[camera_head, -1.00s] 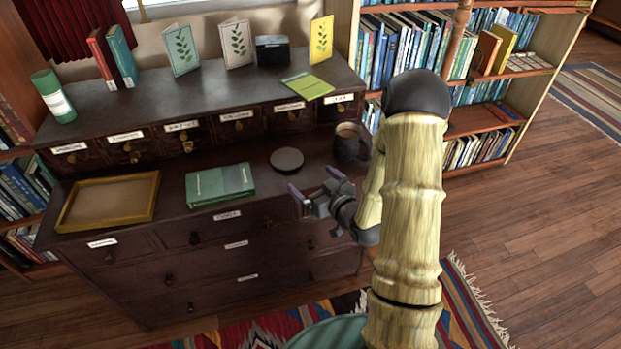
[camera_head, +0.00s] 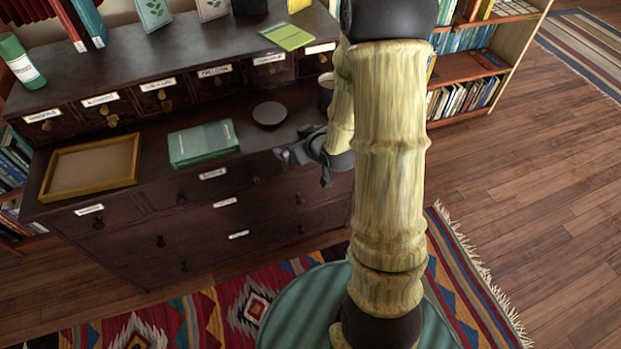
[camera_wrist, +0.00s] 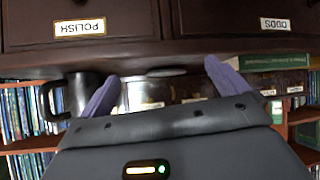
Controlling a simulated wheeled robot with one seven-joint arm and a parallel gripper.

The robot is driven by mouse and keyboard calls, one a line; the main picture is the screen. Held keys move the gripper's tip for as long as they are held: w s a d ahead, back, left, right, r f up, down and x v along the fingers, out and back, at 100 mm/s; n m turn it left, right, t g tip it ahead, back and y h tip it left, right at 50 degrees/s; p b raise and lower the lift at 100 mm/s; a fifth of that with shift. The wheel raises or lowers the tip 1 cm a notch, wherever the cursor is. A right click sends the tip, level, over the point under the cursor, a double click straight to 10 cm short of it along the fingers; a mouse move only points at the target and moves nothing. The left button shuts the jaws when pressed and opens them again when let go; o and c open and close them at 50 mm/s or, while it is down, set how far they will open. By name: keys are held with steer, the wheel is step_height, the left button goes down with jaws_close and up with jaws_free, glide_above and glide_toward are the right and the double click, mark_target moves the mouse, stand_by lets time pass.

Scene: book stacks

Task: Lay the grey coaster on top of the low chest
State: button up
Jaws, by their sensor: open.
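The grey coaster (camera_head: 269,113) is a dark round disc lying flat on the lower ledge of a dark wooden drawer unit (camera_head: 255,150). I cannot tell which part of this unit is the low chest. My gripper (camera_head: 285,154) is near the ledge's front edge, in front of the coaster and apart from it. In the wrist view, which looks upside down, the coaster (camera_wrist: 167,72) shows as a thin edge between and beyond the two purple fingertips (camera_wrist: 162,76). The fingers are spread with nothing between them.
A green book (camera_head: 203,143) and a wooden tray (camera_head: 133,178) lie left of the coaster. A dark mug (camera_wrist: 78,92) stands to its right, mostly hidden by my arm in the head view. Small drawers (camera_head: 163,96) rise behind, with a green booklet (camera_head: 287,37) on top.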

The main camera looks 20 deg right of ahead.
steer(key=s+a+r+m+g+h, duration=0.1)
steer(key=s+r+g, duration=0.2)
steer(key=s, duration=0.5)
steer(key=s+a+r+m+g, duration=0.2)
steer(key=s+g, duration=0.3)
steer(key=s, duration=0.4)
steer(key=shift+a+r+h, duration=0.15)
steer(key=shift+r+h, duration=0.25)
steer(key=shift+r, duration=0.1)
